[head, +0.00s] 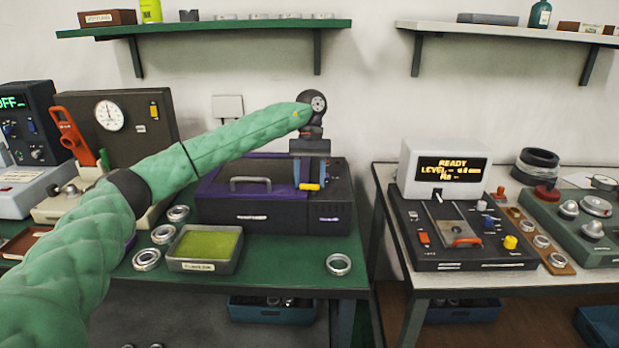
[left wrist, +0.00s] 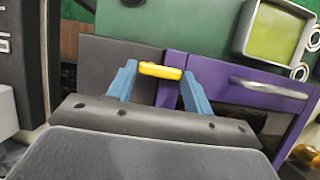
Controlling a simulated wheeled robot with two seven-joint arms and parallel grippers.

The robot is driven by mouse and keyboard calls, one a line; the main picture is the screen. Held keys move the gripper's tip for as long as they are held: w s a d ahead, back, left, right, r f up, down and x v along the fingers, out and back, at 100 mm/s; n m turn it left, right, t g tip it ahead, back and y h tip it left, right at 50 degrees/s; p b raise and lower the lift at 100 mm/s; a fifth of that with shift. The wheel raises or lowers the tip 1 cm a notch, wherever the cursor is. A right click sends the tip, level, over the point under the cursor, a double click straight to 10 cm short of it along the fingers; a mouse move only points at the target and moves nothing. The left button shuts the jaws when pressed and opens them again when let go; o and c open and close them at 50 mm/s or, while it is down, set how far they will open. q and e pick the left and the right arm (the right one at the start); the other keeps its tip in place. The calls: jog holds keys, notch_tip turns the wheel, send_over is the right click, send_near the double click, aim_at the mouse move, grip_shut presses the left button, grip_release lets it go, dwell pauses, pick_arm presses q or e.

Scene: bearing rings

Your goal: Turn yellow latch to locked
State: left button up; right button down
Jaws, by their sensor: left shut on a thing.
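The yellow latch (head: 309,186) is a short bar on the right part of the dark and purple box (head: 232,206) on the green bench. It lies level across the picture in the head view. My left gripper (head: 311,181) points down over the box with its fingers at the latch. In the left wrist view the yellow latch (left wrist: 160,71) sits between the tips of the two blue fingers (left wrist: 160,82), which are shut on it. The lock marking by the latch is not readable. My right gripper is not in view.
A tray with a yellow-green pad (head: 206,243) and several bearing rings (head: 338,264) lie on the bench in front of the box. A gauge panel (head: 109,116) stands left. A white-topped table with a display unit (head: 443,167) stands right, past a gap.

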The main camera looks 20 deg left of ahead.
pick_arm(q)
jog(key=o, duration=1)
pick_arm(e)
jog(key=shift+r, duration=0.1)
pick_arm(q)
jog(key=shift+r, duration=0.1)
jog(key=shift+v, duration=3.8)
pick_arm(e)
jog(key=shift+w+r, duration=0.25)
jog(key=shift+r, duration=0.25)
pick_arm(q)
jog(key=shift+w, duration=0.1)
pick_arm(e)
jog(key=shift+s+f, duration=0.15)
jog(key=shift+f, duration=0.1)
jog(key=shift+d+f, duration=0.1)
